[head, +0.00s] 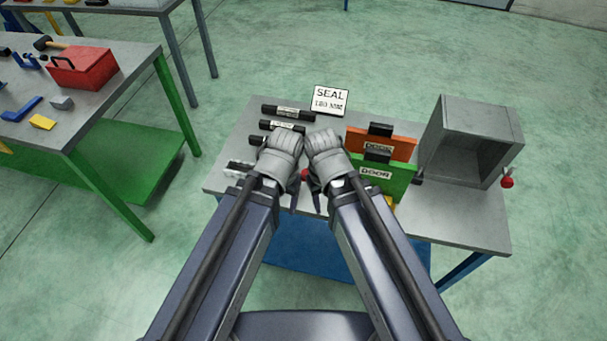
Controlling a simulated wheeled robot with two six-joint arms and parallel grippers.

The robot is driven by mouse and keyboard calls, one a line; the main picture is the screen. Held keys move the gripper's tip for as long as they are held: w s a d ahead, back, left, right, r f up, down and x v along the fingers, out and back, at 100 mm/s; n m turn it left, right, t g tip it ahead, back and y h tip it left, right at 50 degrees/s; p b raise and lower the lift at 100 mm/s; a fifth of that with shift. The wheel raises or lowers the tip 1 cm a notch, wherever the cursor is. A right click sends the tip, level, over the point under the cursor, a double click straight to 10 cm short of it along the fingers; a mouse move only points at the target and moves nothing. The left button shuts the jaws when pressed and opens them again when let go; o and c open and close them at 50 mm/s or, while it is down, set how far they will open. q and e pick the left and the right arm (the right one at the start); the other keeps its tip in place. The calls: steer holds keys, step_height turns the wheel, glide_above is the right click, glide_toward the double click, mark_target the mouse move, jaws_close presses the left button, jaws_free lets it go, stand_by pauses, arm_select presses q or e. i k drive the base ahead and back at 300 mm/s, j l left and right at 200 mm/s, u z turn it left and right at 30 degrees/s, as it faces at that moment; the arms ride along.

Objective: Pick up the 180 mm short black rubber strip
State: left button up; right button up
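Black strips with white labels lie on the grey table, left of centre: one at the back (288,111), one just in front of it (283,126), and another (256,140) partly hidden by my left wrist. The labels are too small to read, so I cannot tell which strip is 180 mm. A white sign (329,101) reading "SEAL 180 MM" stands behind them.
An orange door panel (396,143) and a green one (399,180) stand right of my wrists. A grey open box (462,138) and a red knob (507,182) are at the right. A side bench (105,100) with tools and a red toolbox (83,67) is at the left.

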mark_target(267, 125)
steer(key=z, duration=0.9)
steer(key=j+z, duration=0.35)
steer(key=k+j+z, duration=0.15)
steer(key=j+z, duration=0.2)
steer(key=k+j+z, duration=0.15)
steer(key=j+z, duration=0.2)
steer(key=k+j+z, duration=0.15)
steer(key=j+z, duration=0.2)
steer(key=k+j+z, duration=0.2)
steer(key=k+j, duration=0.65)
steer(key=k+j+z, duration=0.2)
steer(key=k+j, duration=0.65)
